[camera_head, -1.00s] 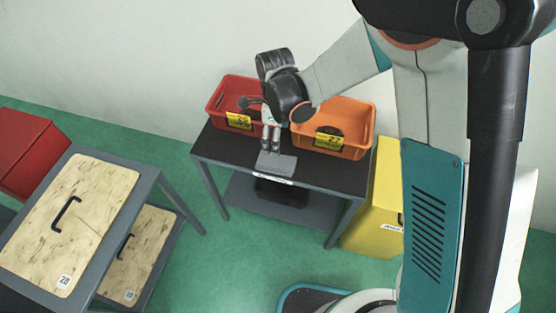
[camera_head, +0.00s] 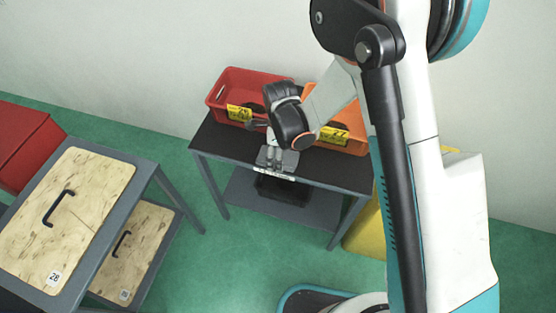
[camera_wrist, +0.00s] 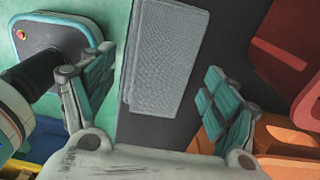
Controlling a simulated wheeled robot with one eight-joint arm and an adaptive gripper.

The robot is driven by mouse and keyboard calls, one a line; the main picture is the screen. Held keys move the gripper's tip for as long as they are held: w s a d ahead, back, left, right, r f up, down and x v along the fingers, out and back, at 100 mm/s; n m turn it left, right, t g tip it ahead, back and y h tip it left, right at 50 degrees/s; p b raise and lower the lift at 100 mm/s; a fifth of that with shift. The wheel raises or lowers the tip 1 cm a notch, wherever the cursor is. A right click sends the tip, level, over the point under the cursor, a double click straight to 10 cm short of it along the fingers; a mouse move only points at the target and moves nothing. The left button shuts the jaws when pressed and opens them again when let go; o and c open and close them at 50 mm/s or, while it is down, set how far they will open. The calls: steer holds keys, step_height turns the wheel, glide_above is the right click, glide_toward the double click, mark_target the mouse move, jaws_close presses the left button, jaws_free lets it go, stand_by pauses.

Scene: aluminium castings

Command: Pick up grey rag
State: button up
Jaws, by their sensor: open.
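The grey rag (camera_wrist: 168,58) lies flat as a folded rectangle on the dark tabletop. In the head view the rag (camera_head: 284,165) is at the table's front edge, partly hidden by my gripper. My gripper (camera_head: 272,158) is just above or at the rag; I cannot tell whether it touches. In the wrist view my gripper (camera_wrist: 158,98) is open, with its two teal-padded fingers apart on either side of the rag's near end. Nothing is between the pads that is gripped.
A red bin (camera_head: 222,98) and an orange bin (camera_head: 352,146) stand at the back of the dark table (camera_head: 210,138). A yellow box (camera_head: 366,232) is at the table's right. A grey cabinet with wooden panels (camera_head: 85,195) is at the left. Green floor between them is clear.

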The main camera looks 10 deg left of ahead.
steer(key=shift+f, duration=0.6)
steer(key=c, duration=1.1)
steer(key=shift+o, duration=0.2)
steer(key=shift+r, duration=0.15)
step_height(320, 180, up, 20)
steer(key=p, duration=0.6)
